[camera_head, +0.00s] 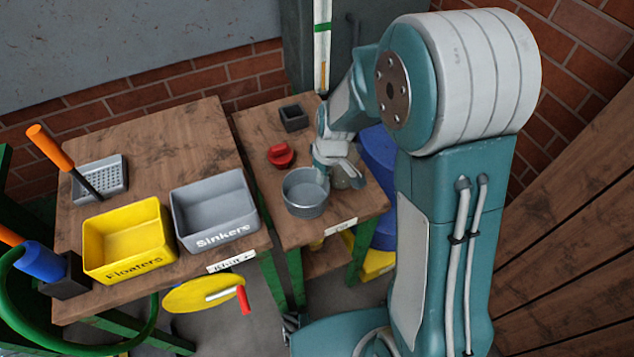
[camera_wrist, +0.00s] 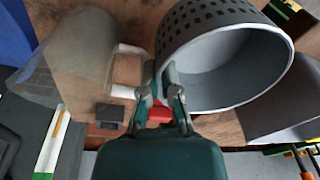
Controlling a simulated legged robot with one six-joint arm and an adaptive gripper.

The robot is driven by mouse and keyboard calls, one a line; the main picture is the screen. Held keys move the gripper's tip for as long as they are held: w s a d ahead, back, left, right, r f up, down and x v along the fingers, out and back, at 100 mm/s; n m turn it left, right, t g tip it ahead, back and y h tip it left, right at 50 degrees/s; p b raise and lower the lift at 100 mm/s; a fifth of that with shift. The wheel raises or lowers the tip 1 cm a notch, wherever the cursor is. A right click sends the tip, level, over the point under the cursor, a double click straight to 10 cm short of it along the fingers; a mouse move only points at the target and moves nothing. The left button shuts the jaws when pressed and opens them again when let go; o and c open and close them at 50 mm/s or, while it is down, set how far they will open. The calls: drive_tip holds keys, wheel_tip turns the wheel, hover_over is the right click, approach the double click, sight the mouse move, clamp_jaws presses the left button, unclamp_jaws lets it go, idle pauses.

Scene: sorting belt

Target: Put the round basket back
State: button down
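The round basket (camera_head: 304,194) is a grey metal cup with a perforated wall, upright at the front of the right-hand wooden table (camera_head: 350,205). In the wrist view the basket (camera_wrist: 225,65) fills the upper right, its open mouth and pale inside facing the camera. My gripper (camera_head: 322,172) is at the basket's right rim. In the wrist view my gripper (camera_wrist: 162,82) has its two fingers close together, one on each side of the basket wall, shut on it. I cannot tell whether the basket's base touches the table. The fingers partly hide the rim.
A translucent jar (camera_wrist: 80,50) stands close beside the gripper. A red knob-like piece (camera_head: 281,155) and black square box (camera_head: 293,118) sit behind the basket. The left table holds a yellow Floaters bin (camera_head: 128,240), grey Sinkers bin (camera_head: 213,210) and perforated grey tray (camera_head: 115,178).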

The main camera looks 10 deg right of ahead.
sight(318, 184)
drive_tip(key=w+f, duration=0.2)
drive_tip(key=shift+a+f, duration=0.4)
drive_tip(key=shift+f, duration=1.45)
drive_tip(key=shift+f, duration=0.1)
drive_tip(key=c, duration=0.8)
unclamp_jaws()
